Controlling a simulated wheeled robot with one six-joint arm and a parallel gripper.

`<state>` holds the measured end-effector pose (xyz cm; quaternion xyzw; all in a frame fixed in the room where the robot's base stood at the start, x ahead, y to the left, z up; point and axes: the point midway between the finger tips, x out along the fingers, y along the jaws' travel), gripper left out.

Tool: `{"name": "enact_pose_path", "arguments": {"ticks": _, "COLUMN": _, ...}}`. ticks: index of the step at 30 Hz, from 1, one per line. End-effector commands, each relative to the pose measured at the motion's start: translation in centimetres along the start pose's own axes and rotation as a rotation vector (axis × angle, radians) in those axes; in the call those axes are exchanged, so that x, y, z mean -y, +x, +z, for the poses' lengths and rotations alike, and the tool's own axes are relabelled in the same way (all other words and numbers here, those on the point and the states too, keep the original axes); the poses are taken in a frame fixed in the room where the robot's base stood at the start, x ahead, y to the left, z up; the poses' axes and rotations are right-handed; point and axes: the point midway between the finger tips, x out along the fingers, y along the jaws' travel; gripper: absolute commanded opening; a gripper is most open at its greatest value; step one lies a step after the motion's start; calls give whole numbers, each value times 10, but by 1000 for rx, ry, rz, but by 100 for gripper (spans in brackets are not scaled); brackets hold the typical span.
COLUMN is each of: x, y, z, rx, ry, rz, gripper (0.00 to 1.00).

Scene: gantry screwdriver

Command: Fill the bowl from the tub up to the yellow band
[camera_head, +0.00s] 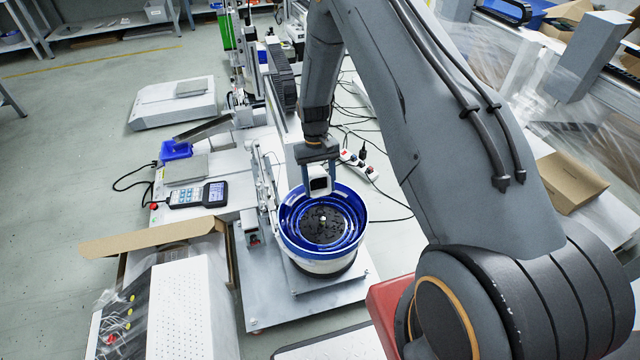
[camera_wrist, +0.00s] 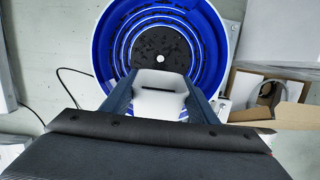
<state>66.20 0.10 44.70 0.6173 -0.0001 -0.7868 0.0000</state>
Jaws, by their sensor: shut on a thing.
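The bowl (camera_head: 352,240) is a round blue feeder with stepped spiral ledges and a white outer wall. Small dark pieces lie scattered on its black floor, around a pale centre knob; the wrist view also shows the bowl (camera_wrist: 112,45). I cannot make out a yellow band in either view. My gripper (camera_head: 318,168) is shut on a small white tub (camera_head: 319,192), held over the back part of the bowl. The tub (camera_wrist: 158,103) sits between both fingers in the wrist view. A dark face or opening shows on it; its contents are not clear.
The bowl stands on a metal plate (camera_head: 310,308). Close on its left is an upright metal mechanism (camera_head: 268,190), with a handheld keypad (camera_head: 198,195) beyond. An open cardboard box (camera_head: 155,238) is front left. Cables and a power strip (camera_head: 358,165) lie behind.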

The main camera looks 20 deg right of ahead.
Motion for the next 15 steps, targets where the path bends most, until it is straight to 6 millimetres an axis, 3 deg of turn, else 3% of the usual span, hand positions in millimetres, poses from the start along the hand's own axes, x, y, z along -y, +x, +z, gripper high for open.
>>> {"name": "enact_pose_path", "arguments": {"ticks": 15, "x": 0, "y": 0, "z": 1, "rx": -35, "ry": 0, "rz": 0, "gripper": 27}}
